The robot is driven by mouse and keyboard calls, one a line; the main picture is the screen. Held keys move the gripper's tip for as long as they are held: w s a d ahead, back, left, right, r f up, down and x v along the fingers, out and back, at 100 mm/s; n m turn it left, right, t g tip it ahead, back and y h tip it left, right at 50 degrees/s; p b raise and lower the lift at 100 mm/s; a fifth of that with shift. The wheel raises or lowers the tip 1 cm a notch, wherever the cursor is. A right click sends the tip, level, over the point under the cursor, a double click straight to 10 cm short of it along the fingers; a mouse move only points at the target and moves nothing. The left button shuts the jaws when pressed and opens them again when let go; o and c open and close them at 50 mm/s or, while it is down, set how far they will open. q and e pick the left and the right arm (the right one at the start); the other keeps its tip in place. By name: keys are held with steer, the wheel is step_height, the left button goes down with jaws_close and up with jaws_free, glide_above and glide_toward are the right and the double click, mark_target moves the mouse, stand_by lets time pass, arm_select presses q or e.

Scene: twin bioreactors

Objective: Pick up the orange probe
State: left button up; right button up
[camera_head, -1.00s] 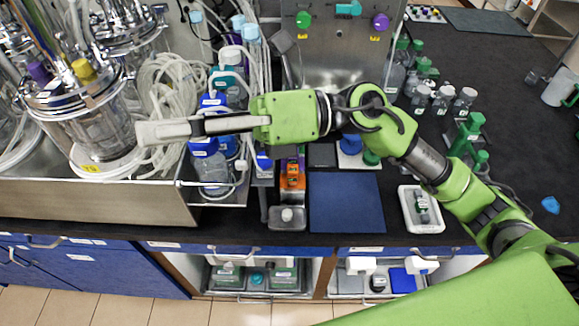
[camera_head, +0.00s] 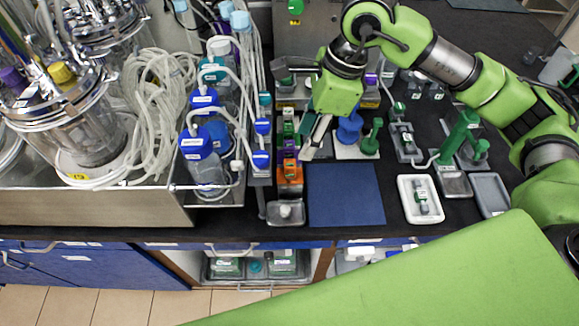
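An orange piece (camera_head: 290,174), which looks like the orange probe, is at the front of a narrow row of coloured pieces on the dark bench. Purple and green pieces stand behind it. My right gripper (camera_head: 308,150) reaches down from the upper right, fingers pointing down and left, just right of the row and slightly behind the orange piece. A gap shows between them in the picture; I see no contact. The fingers overlap from this angle, so their opening is unclear. Nothing is seen held. My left gripper is not in view.
Blue-capped bottles (camera_head: 203,160) with tubing stand left of the row. A blue mat (camera_head: 345,195) lies right of it, bare. A small grey tray (camera_head: 286,213) sits in front. A white tray (camera_head: 421,218) and green-topped items are further right. Glass bioreactors stand far left.

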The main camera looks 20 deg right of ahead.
mark_target(290, 163)
steer(key=p+x, duration=0.1)
steer(key=x, duration=0.1)
steer(key=p+x, duration=0.1)
steer(key=x, duration=0.2)
steer(key=p+x, duration=0.1)
steer(key=x, duration=0.2)
steer(key=shift+w+a, duration=0.2)
steer(key=shift+w, duration=0.2)
steer(key=shift+a+f, duration=0.1)
steer(key=shift+f, duration=0.2)
jaws_close()
